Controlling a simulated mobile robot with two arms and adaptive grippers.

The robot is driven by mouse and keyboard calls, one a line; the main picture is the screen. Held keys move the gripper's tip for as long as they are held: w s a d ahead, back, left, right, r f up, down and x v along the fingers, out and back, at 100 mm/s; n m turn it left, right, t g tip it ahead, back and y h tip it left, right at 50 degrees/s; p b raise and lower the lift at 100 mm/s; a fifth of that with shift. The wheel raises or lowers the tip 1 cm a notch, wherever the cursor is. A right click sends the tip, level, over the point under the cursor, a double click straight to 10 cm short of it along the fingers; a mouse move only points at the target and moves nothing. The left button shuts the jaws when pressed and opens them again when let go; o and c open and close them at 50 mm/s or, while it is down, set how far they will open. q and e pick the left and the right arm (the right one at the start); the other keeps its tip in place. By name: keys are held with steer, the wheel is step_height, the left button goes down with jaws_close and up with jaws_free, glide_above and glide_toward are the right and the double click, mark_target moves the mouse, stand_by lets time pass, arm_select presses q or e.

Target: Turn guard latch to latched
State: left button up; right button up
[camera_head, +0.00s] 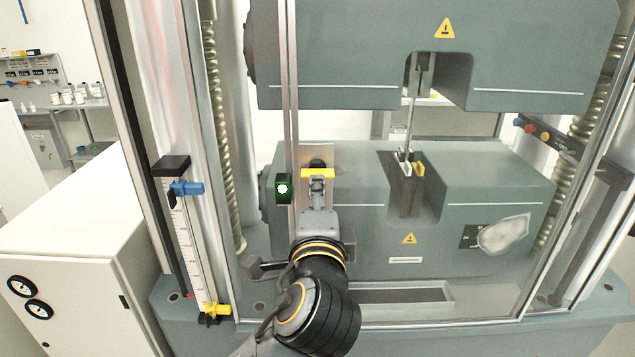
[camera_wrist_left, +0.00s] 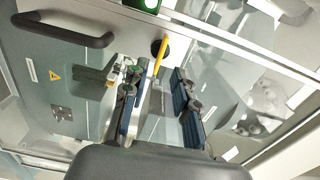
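The guard latch is a yellow bar (camera_head: 317,173) on a pale plate at the edge of the clear guard door, with a dark round pivot behind it. In the head view the bar lies crosswise at the tip of my left gripper (camera_head: 318,188). The left wrist view shows the yellow bar (camera_wrist_left: 161,58) and its dark pivot (camera_wrist_left: 158,48) beyond my left gripper (camera_wrist_left: 160,90). The two fingers are spread, with the bar in the gap as seen from there. Contact with the bar cannot be told. My right gripper is not in view.
A green-lit box (camera_head: 283,188) sits just left of the latch. A dark door handle (camera_wrist_left: 65,30) shows in the left wrist view. Behind the guard, a thin specimen (camera_head: 410,125) stands between the grey crossheads. A scale with blue (camera_head: 187,188) and yellow (camera_head: 217,310) stops stands left.

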arm_select(q)
steer(key=s, duration=0.5)
steer(key=shift+s, duration=0.35)
